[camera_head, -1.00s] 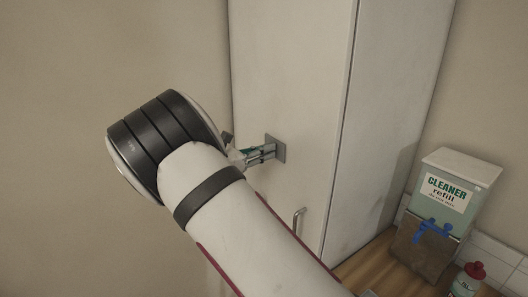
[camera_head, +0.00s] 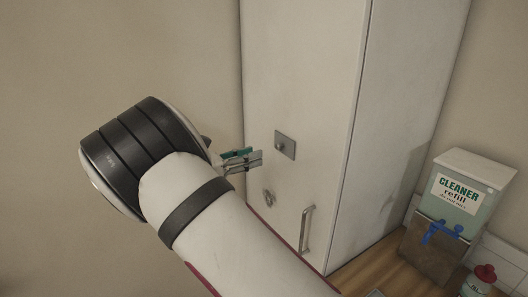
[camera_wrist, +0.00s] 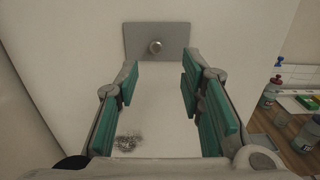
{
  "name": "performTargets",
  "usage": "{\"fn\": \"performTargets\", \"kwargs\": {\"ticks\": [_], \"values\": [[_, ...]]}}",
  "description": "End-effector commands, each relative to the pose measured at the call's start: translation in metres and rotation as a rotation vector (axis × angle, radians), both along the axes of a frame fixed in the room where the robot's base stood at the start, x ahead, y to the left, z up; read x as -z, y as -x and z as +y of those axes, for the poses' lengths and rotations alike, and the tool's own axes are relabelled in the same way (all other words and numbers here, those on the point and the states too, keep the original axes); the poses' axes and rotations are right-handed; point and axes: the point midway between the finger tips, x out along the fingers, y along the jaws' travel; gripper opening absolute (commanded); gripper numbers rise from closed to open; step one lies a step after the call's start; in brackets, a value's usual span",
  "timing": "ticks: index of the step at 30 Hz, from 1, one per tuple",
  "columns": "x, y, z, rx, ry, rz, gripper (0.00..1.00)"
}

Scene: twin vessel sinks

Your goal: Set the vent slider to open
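A grey square plate (camera_head: 285,144) with a small round metal knob (camera_head: 279,147) is mounted on the white cabinet door; I cannot tell for sure that it is the vent slider. No open or shut marking is readable.
The tall white cabinet (camera_head: 300,60) has a bar handle (camera_head: 306,230) and a small round fitting (camera_head: 268,197) below the plate. A cleaner refill box (camera_head: 455,205) and a red-capped bottle (camera_head: 482,278) stand on the wooden counter at right. Bare wall is at left.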

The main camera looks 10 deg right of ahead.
Motion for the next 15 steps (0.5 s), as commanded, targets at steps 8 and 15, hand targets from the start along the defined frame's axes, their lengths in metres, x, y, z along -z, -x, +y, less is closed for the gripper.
{"fn": "performTargets", "kwargs": {"ticks": [8,15], "values": [[0.000,0.010,0.029,0.001,0.000,0.000,0.35],[0.000,0.011,0.031,0.001,0.000,0.000,0.35]]}}
